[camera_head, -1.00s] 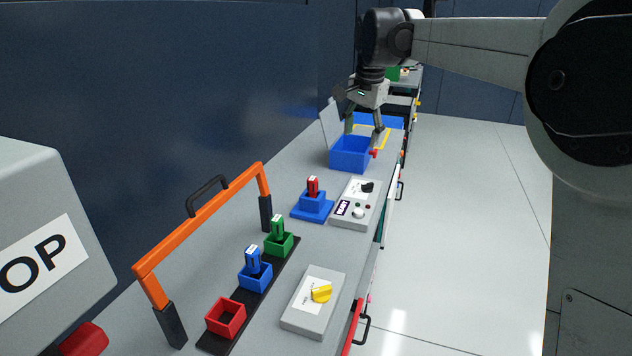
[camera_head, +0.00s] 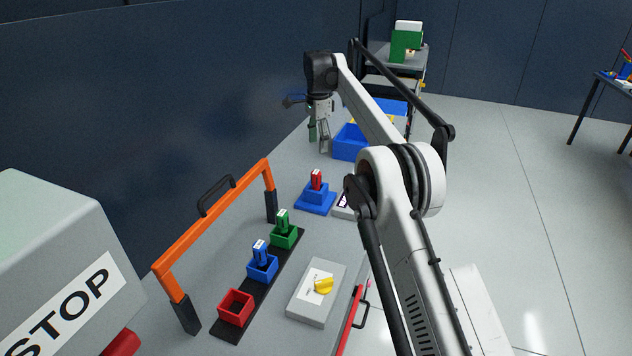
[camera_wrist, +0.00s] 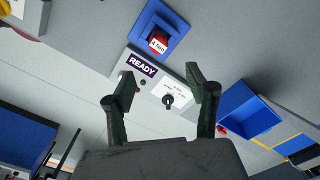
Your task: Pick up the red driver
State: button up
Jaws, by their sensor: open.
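The red driver (camera_head: 316,179) stands upright in a blue holder (camera_head: 314,200) on the grey bench, in the middle of the head view. In the wrist view the red driver (camera_wrist: 158,42) shows from above with a small white label, inside the blue holder (camera_wrist: 178,30). My gripper (camera_head: 319,148) is open and empty, above the bench behind the driver in the head view. In the wrist view my gripper (camera_wrist: 160,95) has its fingers wide apart, and the driver lies beyond the fingertips near the top.
A "READY" box (camera_wrist: 158,82) with a black knob stands beside the holder. A blue bin (camera_head: 349,143) stands behind. Green (camera_head: 283,222) and blue (camera_head: 261,253) drivers and an empty red socket (camera_head: 236,306) are in front. An orange arch (camera_head: 215,220) rises at left.

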aim_at(316, 172)
notch_tip(316, 172, down, 9)
jog(key=shift+a+r+p, duration=0.1)
jog(key=shift+a+p, duration=0.05)
jog(key=shift+p, duration=0.15)
jog(key=shift+s+a+f+p, duration=0.15)
jog(key=shift+f+p, duration=0.2)
jog(key=shift+f, duration=1.05)
jog(key=shift+s+d+f+p, duration=0.1)
jog(key=shift+f+p, duration=0.25)
jog(key=shift+f, duration=1)
jog(key=shift+c, duration=0.5)
grip_shut()
